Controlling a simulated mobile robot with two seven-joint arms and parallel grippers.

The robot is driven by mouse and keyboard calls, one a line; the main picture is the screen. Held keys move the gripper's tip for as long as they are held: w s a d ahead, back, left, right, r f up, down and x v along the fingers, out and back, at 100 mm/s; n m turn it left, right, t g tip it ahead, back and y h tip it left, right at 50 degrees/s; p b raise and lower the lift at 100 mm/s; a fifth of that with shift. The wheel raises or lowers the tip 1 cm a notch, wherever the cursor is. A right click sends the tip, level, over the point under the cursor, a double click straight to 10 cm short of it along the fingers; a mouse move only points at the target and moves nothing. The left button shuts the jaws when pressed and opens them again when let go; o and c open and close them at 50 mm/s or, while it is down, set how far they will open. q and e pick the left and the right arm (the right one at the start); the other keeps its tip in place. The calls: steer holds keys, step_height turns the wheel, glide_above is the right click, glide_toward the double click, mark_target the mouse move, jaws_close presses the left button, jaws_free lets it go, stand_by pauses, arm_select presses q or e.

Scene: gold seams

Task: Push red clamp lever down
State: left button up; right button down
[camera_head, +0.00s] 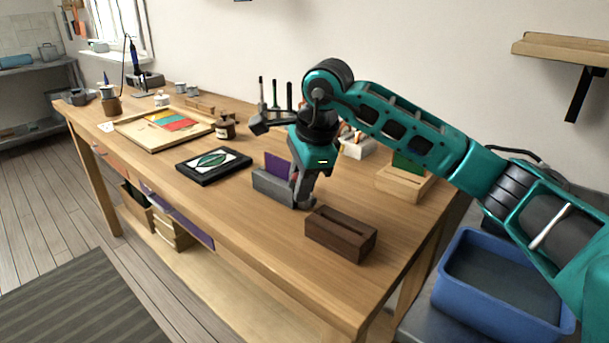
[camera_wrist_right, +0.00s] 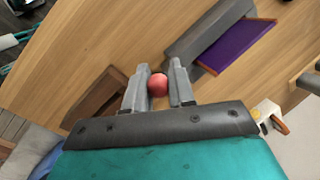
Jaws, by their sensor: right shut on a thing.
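The red lever knob (camera_wrist_right: 158,85) shows as a round ball between the two fingers of my right gripper in the right wrist view. My right gripper (camera_wrist_right: 157,76) is shut on it, a finger on each side. In the head view my right gripper (camera_head: 304,199) points down at the right end of the grey clamp (camera_head: 271,189), and the knob is hidden there. The grey clamp also shows in the right wrist view (camera_wrist_right: 205,38), with a purple sheet (camera_wrist_right: 238,46) standing in it. The rest of the lever cannot be made out. My left gripper is not in view.
A dark brown slotted block (camera_head: 341,234) stands close to the right of my gripper. A black-framed leaf picture (camera_head: 213,164) lies to the left. A light wooden holder (camera_head: 403,184) is behind, and a blue bin (camera_head: 500,285) is beyond the table's right edge.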

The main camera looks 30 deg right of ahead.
steer(key=shift+s+a+f+t+h+b, duration=0.2)
steer(key=shift+a+f+t+h+b, duration=0.15)
steer(key=shift+h, duration=0.5)
steer(key=shift+s+a+f+t+h+b, duration=0.15)
steer(key=shift+a+f+t+h+b, duration=0.2)
steer(key=shift+h, duration=0.5)
steer(key=c, duration=1.1)
jaws_free()
steer(key=shift+r, duration=0.1)
steer(key=shift+n, duration=0.3)
steer(key=p+v, duration=0.2)
steer(key=v, duration=1.1)
steer(key=shift+p, duration=0.35)
